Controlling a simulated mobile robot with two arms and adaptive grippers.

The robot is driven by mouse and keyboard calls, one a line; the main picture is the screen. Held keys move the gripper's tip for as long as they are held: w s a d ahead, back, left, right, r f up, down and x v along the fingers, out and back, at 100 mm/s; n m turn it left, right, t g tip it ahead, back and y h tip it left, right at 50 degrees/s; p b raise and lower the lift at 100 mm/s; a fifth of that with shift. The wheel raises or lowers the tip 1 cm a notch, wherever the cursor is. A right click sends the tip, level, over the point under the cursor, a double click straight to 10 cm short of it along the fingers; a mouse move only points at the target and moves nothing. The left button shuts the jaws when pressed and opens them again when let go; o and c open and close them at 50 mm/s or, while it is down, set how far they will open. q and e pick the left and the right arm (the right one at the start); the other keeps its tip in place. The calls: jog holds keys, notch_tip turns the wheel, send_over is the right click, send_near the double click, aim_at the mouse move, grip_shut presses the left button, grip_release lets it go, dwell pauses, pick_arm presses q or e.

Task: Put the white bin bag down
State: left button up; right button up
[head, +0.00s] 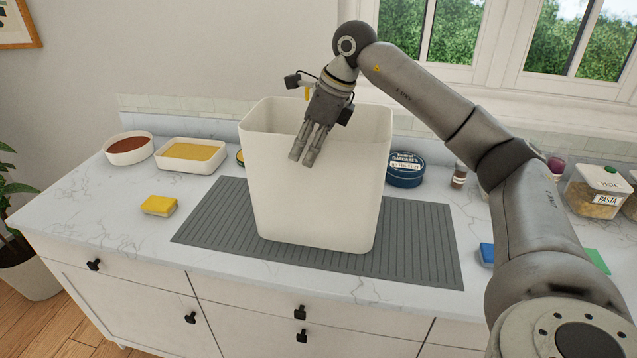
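A tall white open-topped container (312,205), the only thing here that fits the white bin bag, stands upright over a ribbed grey mat (420,240) on the counter. Its base appears to meet the mat. My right gripper (304,158) points down at its open top, and its fingers overlap the front rim and upper wall. The two fingers are close together with a narrow gap. I cannot tell whether they touch or pinch the wall. My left gripper is out of view.
A yellow sponge (159,205), a dish with yellow contents (190,155) and a bowl with red contents (129,149) are left. A blue tin (405,170) is behind right. Jars, including a pasta box (597,192), stand far right. The front-left marble counter (110,235) is clear.

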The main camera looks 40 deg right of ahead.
grip_shut()
jog(key=shift+r, duration=0.1)
